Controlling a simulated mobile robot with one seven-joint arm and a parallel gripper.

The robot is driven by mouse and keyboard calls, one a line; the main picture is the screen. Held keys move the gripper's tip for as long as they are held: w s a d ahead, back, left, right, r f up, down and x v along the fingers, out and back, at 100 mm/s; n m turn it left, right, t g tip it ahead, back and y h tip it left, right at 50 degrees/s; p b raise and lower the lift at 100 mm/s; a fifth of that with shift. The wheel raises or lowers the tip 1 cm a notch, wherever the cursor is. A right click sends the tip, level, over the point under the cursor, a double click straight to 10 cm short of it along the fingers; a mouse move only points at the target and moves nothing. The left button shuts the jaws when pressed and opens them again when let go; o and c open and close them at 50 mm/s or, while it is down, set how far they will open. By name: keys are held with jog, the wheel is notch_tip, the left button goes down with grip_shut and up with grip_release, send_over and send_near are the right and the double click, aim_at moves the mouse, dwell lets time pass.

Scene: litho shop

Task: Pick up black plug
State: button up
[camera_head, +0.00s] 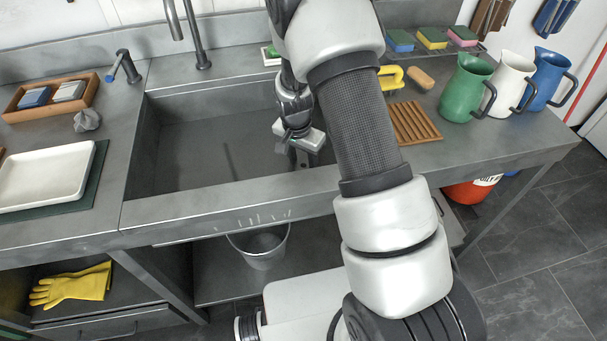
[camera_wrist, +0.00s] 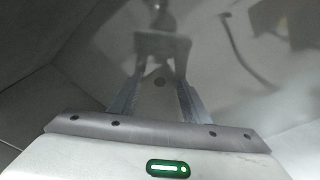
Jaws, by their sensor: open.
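My gripper (camera_head: 297,146) reaches down into the right part of the grey sink (camera_head: 215,150) in the head view. In the wrist view its two fingers (camera_wrist: 160,88) are apart, with nothing seen held between them. A dark curved streak (camera_wrist: 235,42) lies on the sink floor to the upper right, either a cord or a shadow. I cannot make out the plug for sure; my arm and gripper hide part of the sink's right side in the head view.
The sink walls enclose my gripper. A tall faucet (camera_head: 197,40) stands behind the sink. A wooden rack (camera_head: 413,122) and several jugs, one green (camera_head: 466,90), stand to the right. A white tray (camera_head: 45,177) lies on the left counter. A bucket (camera_head: 262,248) sits below.

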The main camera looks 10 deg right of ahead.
jog(key=shift+f, duration=0.2)
jog(key=shift+c, duration=0.4)
grip_shut()
